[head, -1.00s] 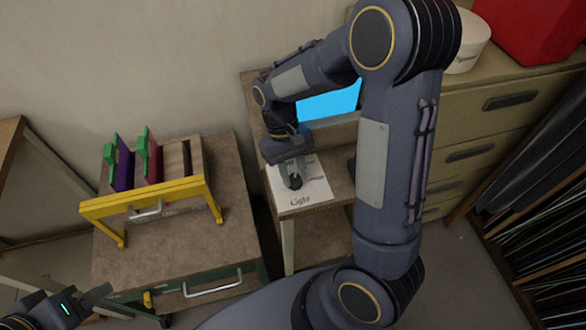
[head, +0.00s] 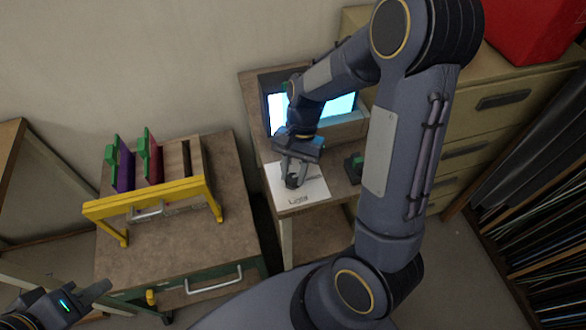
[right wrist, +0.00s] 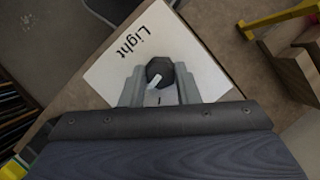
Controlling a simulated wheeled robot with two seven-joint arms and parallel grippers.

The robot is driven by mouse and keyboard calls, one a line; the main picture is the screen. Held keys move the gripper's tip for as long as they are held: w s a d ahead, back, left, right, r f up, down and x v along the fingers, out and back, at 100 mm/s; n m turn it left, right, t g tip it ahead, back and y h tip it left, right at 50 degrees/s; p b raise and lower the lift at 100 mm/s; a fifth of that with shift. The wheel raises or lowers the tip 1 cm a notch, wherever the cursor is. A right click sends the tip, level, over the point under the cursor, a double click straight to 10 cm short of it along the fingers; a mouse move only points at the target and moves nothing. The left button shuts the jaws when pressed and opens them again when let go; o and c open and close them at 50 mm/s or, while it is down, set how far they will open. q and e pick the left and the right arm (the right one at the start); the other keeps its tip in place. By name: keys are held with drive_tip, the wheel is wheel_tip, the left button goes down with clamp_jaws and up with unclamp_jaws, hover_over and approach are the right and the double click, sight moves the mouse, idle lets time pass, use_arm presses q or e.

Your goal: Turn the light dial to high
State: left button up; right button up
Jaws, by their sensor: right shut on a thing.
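The light dial (right wrist: 158,72) is a dark knob with a pale pointer mark, set on a white sheet marked "Light" (right wrist: 136,42). In the head view the dial (head: 292,182) sits on the sheet (head: 310,192) on a small table. My right gripper (right wrist: 158,84) is shut on the dial, one finger on each side of it. In the head view the right gripper (head: 294,172) reaches down onto it from above. My left gripper (head: 92,296) is at the lower left, away from the dial; its jaws are too unclear to judge.
A light box (head: 345,104) glows pale blue-white behind the dial. A yellow-framed rack (head: 150,196) with coloured panels stands on a cabinet to the left. A green-topped dark object (head: 355,163) lies right of the sheet. Drawers (head: 505,99) stand at the right.

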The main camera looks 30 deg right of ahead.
drive_tip(key=shift+d+m, duration=0.1)
drive_tip(key=shift+m, duration=0.5)
drive_tip(key=shift+m+t, duration=0.3)
drive_tip(key=o, duration=1)
drive_tip(key=shift+c, duration=0.2)
drive_tip(key=shift+r, duration=0.1)
drive_tip(key=v, duration=0.7)
drive_tip(key=shift+d+r, duration=0.2)
drive_tip(key=shift+r, duration=0.1)
